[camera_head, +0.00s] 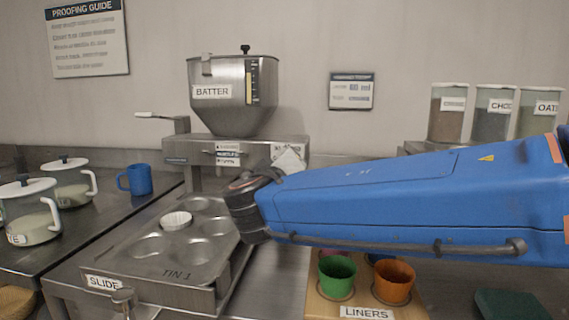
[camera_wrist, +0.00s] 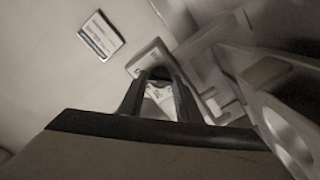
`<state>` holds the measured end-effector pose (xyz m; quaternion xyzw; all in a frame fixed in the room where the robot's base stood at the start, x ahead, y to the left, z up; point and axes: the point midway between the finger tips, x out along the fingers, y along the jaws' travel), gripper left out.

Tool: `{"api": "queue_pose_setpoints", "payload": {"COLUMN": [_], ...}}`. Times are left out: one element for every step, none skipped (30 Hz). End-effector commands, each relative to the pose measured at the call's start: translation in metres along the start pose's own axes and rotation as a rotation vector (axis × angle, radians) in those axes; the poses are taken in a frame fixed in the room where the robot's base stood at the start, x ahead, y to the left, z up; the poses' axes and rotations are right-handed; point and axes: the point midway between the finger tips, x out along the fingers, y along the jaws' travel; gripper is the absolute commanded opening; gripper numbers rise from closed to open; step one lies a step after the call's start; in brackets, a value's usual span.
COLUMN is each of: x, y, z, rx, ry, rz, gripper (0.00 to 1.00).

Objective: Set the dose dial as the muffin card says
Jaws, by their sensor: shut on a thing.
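The batter machine (camera_head: 235,95) stands against the wall, with a steel hopper marked BATTER above a labelled front panel (camera_head: 228,155). In the wrist view my gripper (camera_wrist: 160,88) has its two dark fingers closed in on the dose dial (camera_wrist: 158,73) at the machine's panel. The dial is small and dim there, and its setting cannot be read. In the head view my blue arm hides most of the gripper and the dial. A small card (camera_head: 351,91) hangs on the wall right of the hopper and also shows in the wrist view (camera_wrist: 101,35); its print is too small to read.
A muffin tin (camera_head: 170,255) marked TIN 1 with one white liner (camera_head: 176,221) sits below the hopper. Green (camera_head: 337,279) and orange (camera_head: 394,281) cups stand below my arm. Lidded jugs and a blue mug (camera_head: 138,180) are at left; labelled canisters (camera_head: 447,113) at right.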

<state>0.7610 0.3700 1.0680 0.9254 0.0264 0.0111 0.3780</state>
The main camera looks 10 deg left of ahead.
Motion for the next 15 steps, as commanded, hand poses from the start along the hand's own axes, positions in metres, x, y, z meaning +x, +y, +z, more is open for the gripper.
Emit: {"api": "queue_pose_setpoints", "payload": {"x": [-0.0001,-0.0001,-0.0001,-0.0001,-0.0001,-0.0001,-0.0001,-0.0001,-0.0001,-0.0001,-0.0001,-0.0001,-0.0001,0.0000,0.0000], "y": [-0.0017,-0.0017,-0.0017,-0.0018,-0.0018,-0.0018,-0.0018,-0.0018,-0.0019,-0.0019,-0.0019,-0.0019,-0.0019,-0.0018,-0.0016], "z": [0.0022,0.0022,0.0022,0.0022,0.0022,0.0022,0.0022,0.0022,0.0022,0.0022,0.0022,0.0022,0.0021,0.0020,0.0018], "rx": [0.002,0.004,0.005,0.005,0.006,0.005,0.005,0.005,0.005,0.005,0.005,0.005,0.004,0.005,0.005], "ry": [-0.004,-0.004,-0.004,-0.004,-0.004,-0.004,-0.004,-0.004,-0.004,-0.004,-0.004,-0.004,-0.004,-0.003,-0.003], "rz": [-0.002,-0.002,-0.002,-0.002,-0.002,-0.002,-0.002,-0.002,-0.002,-0.002,-0.002,-0.002,-0.002,-0.002,-0.002], "gripper": [0.09,0.09,0.09,0.09,0.09,0.09,0.09,0.09,0.09,0.09,0.09,0.09,0.38,0.46,0.50]}}
